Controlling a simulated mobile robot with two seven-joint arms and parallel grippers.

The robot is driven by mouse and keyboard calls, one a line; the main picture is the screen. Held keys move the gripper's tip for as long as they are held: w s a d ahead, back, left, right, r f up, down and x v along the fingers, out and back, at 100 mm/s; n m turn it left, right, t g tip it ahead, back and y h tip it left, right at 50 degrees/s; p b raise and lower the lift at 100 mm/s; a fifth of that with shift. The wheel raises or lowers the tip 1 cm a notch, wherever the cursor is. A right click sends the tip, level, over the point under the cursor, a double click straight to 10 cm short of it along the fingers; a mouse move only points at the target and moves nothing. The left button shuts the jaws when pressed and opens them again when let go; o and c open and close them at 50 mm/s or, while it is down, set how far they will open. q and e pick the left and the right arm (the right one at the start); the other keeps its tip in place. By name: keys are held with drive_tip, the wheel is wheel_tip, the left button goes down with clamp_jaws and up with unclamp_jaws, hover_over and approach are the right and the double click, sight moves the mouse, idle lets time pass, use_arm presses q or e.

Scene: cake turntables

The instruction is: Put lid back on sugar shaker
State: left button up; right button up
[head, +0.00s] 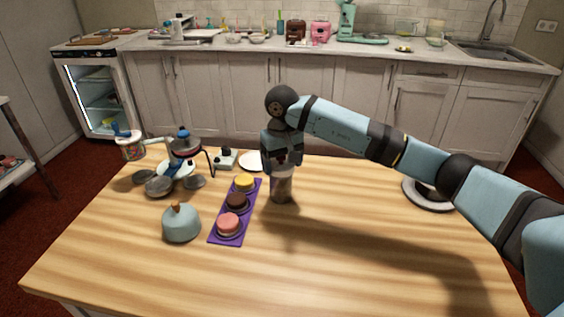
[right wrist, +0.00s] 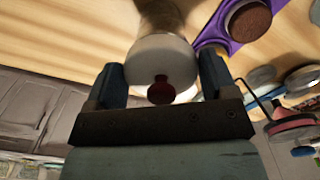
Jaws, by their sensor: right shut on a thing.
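The sugar shaker (head: 281,190) stands upright on the wooden table, a clear body with brownish contents. It also shows at the top of the right wrist view (right wrist: 161,14). My right gripper (head: 282,168) points down right above it. In the right wrist view the gripper (right wrist: 162,80) is shut on the pale round lid (right wrist: 160,50), which has a dark red knob. The lid lines up over the shaker's top; I cannot tell whether they touch or a small gap is left. My left gripper is out of view.
A purple tray (head: 218,240) with three small cakes lies just left of the shaker. A white plate (head: 251,162) lies behind. The table's right front is clear.

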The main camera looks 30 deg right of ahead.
drive_tip(key=shift+f+b, duration=0.8)
drive_tip(key=shift+b, duration=0.05)
idle(1.2)
drive_tip(key=o, duration=0.8)
drive_tip(key=shift+r, duration=0.25)
drive_tip(key=shift+r+p, duration=1.05)
drive_tip(key=shift+r, duration=0.9)
drive_tip(key=shift+r+p, duration=0.6)
drive_tip(key=shift+r, duration=0.65)
drive_tip(key=shift+r, duration=0.15)
drive_tip(key=shift+c, duration=0.4)
